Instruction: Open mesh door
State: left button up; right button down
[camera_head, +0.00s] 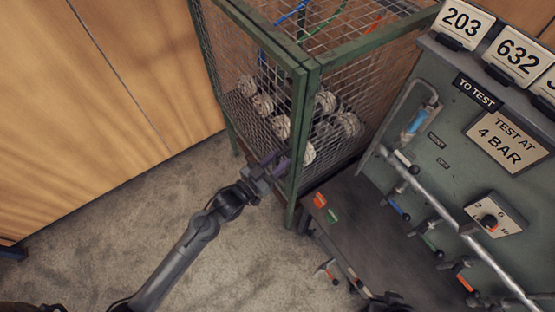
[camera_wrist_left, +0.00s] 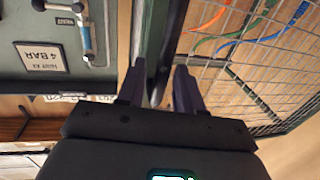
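The green-framed mesh cage stands at the top centre of the head view. Its mesh door (camera_head: 248,62) appears to be the front-left panel, with its right frame edge close beside the green corner post (camera_head: 304,110); it looks shut. My left gripper (camera_head: 274,160) is at the lower part of that door edge. In the left wrist view my left gripper (camera_wrist_left: 160,80) has its two dark fingers apart, with green frame bars (camera_wrist_left: 168,40) running between and just beyond them. I cannot tell whether they touch. A dark part at the head view's bottom edge may be my right gripper (camera_head: 385,302).
Several pale wrapped bundles (camera_head: 282,126) and coloured hoses sit inside the cage. A grey test panel (camera_head: 440,140) with pipes and valves stands on the right above a dark bench (camera_head: 350,215). Wooden panels (camera_head: 100,90) fill the left. The carpet (camera_head: 130,200) before the cage is mostly clear.

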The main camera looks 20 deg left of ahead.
pick_arm(q)
grip_shut()
dwell(0.3)
